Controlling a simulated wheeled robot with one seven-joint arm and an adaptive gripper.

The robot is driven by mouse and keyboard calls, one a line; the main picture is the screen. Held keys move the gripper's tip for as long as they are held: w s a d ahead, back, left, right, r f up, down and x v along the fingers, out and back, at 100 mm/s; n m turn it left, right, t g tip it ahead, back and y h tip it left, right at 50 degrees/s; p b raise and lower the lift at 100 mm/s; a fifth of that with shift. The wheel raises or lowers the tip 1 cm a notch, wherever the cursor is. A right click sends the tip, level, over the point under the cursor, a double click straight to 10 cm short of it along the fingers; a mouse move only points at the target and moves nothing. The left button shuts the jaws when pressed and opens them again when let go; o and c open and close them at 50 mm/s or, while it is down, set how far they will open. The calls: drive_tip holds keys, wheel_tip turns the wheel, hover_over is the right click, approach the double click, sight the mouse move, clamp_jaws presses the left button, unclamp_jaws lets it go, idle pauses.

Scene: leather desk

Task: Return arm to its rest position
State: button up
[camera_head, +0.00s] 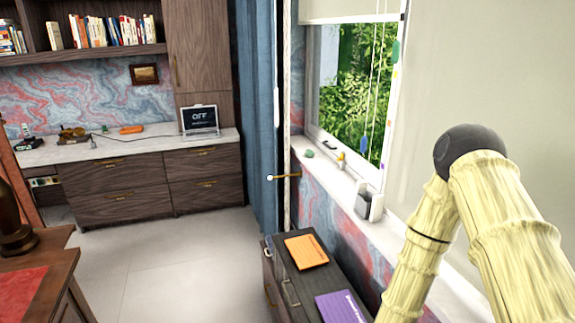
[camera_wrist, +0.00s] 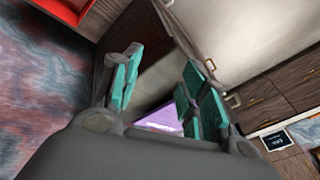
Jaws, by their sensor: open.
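My arm (camera_head: 430,235), with pale yellow, bamboo-like links and a dark rounded joint, is at the right of the head view. It bends at that joint, in front of the wall beside the window. Its far end runs out of the bottom of the picture, so my gripper does not show there. In the wrist view my gripper (camera_wrist: 162,62) has its two teal-padded fingers spread apart. No object is held between them. A purple patch (camera_wrist: 160,118) shows beyond the fingers, partly hidden by the gripper body.
A low dark cabinet (camera_head: 285,285) bears an orange book (camera_head: 306,251) and a purple book (camera_head: 340,307). A white windowsill (camera_head: 345,195) with small items runs beside my arm. A wooden desk (camera_head: 40,285) stands at left. Open floor (camera_head: 180,265) lies between.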

drive_tip(key=s+d+f+n+g, duration=0.1)
drive_tip(key=s+d+n, duration=0.1)
drive_tip(key=s, duration=0.6)
drive_tip(key=s+d+f+n+g, duration=0.1)
drive_tip(key=s+n+g, duration=0.1)
drive_tip(key=s, duration=0.6)
drive_tip(key=s+d+f+n+g+p, duration=0.1)
drive_tip(key=s+d+n+g, duration=0.1)
drive_tip(key=s, duration=0.7)
drive_tip(key=shift+d+f+n+h, duration=0.3)
drive_tip(key=shift+n+h, duration=0.1)
drive_tip(key=shift+n, duration=0.3)
